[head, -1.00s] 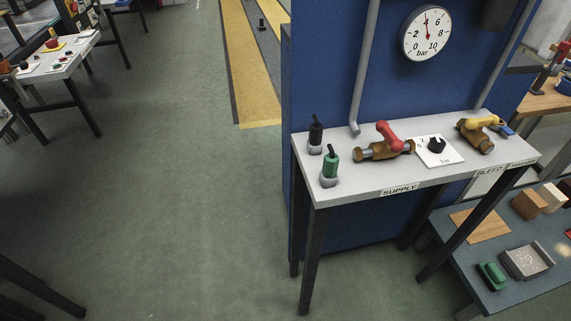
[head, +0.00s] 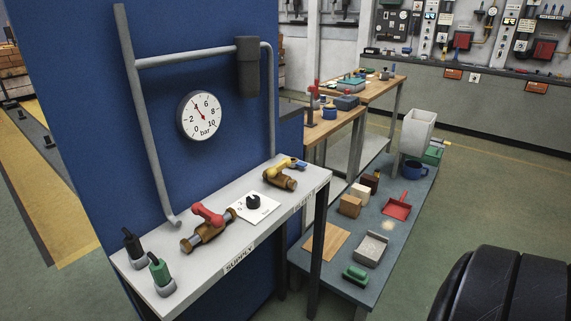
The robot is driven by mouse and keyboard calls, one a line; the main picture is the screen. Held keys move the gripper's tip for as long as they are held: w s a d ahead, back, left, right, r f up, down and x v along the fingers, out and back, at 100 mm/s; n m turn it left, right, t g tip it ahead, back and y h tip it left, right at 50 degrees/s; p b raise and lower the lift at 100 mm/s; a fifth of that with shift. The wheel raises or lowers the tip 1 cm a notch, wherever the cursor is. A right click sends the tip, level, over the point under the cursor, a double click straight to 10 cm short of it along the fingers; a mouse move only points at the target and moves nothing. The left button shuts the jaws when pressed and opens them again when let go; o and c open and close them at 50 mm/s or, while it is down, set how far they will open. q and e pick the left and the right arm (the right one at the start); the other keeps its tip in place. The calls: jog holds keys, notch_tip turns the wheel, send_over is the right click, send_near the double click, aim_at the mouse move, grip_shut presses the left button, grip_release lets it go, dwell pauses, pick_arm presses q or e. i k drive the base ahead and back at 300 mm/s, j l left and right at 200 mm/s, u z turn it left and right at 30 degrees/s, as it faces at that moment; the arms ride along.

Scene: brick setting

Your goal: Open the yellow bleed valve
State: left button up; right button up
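The yellow bleed valve is a brass body (head: 284,181) with a yellow lever handle (head: 279,164), at the far right end of the white bench (head: 196,275) in the head view. Its lever lies at an angle across the brass body, with a small blue piece (head: 299,165) by its end. A red-handled valve (head: 208,212) sits nearer on the same bench, behind the SUPPLY label. A black knob (head: 253,201) on a white plate stands between the two valves. A round bar gauge (head: 200,116) hangs on the blue panel. Neither of my grippers is in view.
Black (head: 132,243) and green (head: 159,272) switch-like pieces stand at the bench's near left end. A grey pipe (head: 146,130) runs down the blue panel (head: 75,130) behind. A lower table (head: 325,268) with blocks, a red dustpan (head: 397,207) and a bin is right.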

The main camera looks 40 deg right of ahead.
aim_at(271, 172)
jog(key=z, duration=1.4)
